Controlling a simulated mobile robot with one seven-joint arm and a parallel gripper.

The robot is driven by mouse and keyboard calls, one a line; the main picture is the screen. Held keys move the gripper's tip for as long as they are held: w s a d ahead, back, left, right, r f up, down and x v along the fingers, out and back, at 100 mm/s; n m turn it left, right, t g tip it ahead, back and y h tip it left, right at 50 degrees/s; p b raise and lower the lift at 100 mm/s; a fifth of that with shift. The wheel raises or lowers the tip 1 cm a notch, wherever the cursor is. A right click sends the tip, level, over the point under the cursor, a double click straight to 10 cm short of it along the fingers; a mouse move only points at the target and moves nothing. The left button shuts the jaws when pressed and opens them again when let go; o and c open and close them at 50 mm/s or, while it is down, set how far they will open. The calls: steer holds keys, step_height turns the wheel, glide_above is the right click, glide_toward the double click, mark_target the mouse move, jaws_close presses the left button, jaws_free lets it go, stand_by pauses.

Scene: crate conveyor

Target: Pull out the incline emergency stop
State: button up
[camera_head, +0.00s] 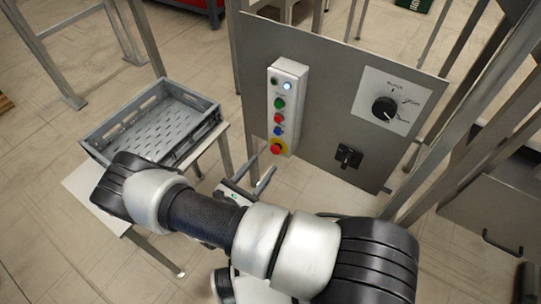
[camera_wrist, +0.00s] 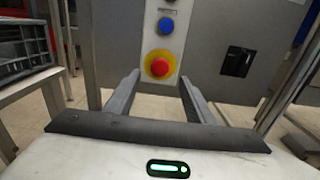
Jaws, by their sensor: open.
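The emergency stop is a red mushroom button (camera_head: 276,148) on a yellow disc at the bottom of a white control box (camera_head: 289,92) on a grey panel. In the wrist view the red button (camera_wrist: 160,67) is centred, straight ahead between the fingers. Above it on the box are a blue button (camera_wrist: 166,25) and, in the head view, red and green buttons and a lit white lamp. My gripper (camera_head: 262,180) is open and empty, just below and in front of the button. In the wrist view my gripper (camera_wrist: 160,90) shows two parallel fingers, apart from the button.
The grey panel (camera_head: 330,70) also carries a black rotary knob (camera_head: 384,108) and a black switch (camera_head: 348,156) to the right. A grey crate (camera_head: 150,108) stands on a white table (camera_head: 82,190) at left. Metal posts rise on both sides.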

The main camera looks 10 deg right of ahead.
mark_target(274, 152)
steer(key=x, duration=0.6)
steer(key=shift+w+d, duration=0.1)
steer(key=shift+c, duration=0.4)
